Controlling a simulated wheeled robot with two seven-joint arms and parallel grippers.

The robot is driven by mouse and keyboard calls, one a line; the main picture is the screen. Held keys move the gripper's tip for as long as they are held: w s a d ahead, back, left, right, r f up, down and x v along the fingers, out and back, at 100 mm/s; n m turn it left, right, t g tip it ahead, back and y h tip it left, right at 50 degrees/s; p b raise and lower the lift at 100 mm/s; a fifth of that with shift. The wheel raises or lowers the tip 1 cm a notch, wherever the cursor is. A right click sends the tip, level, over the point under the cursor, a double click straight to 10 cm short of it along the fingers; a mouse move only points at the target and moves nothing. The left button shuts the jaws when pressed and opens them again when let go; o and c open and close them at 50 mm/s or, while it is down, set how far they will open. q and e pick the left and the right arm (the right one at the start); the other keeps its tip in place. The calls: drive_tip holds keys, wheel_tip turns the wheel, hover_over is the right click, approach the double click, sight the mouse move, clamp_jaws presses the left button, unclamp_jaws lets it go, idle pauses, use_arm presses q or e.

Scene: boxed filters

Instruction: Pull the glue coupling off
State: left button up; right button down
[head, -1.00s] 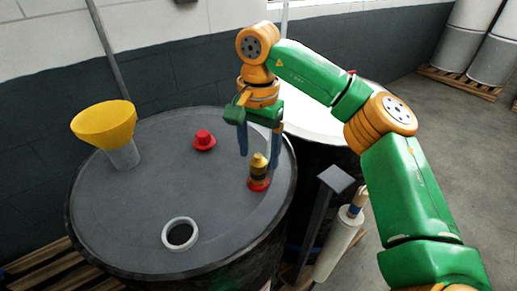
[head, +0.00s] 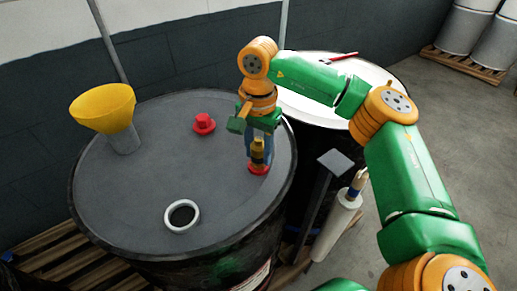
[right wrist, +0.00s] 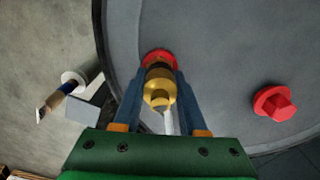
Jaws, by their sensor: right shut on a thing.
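The glue coupling, a brass-coloured and black fitting (head: 258,147), stands upright on a red round base (head: 258,169) near the right edge of the dark drum's lid (head: 150,190). My right gripper (head: 259,158) reaches down over it from above, its blue fingers on both sides. It is shut on the coupling, which also shows between the fingers in the right wrist view (right wrist: 159,88), with the red base (right wrist: 158,56) just beyond. The coupling still sits on the base. My left gripper is not in view.
On the lid are a yellow funnel (head: 103,105), a red cap (head: 203,124) and a white-rimmed opening (head: 182,216). A white-topped drum (head: 315,98) stands behind, with a red tool (head: 344,56) on it. A white cartridge (head: 338,222) is beside a grey post (head: 335,160).

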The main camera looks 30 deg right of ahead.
sight(259, 139)
drive_tip(key=shift+r, duration=0.15)
drive_tip(key=shift+r+p, duration=2.6)
drive_tip(key=shift+r, duration=0.2)
wheel_tip(259, 139, up, 5)
drive_tip(key=p, duration=0.4)
drive_tip(key=shift+r+p, duration=0.1)
drive_tip(key=shift+p, duration=0.25)
drive_tip(key=shift+r+b, duration=0.25)
drive_tip(key=shift+b, duration=0.1)
drive_tip(key=shift+r, duration=1.65)
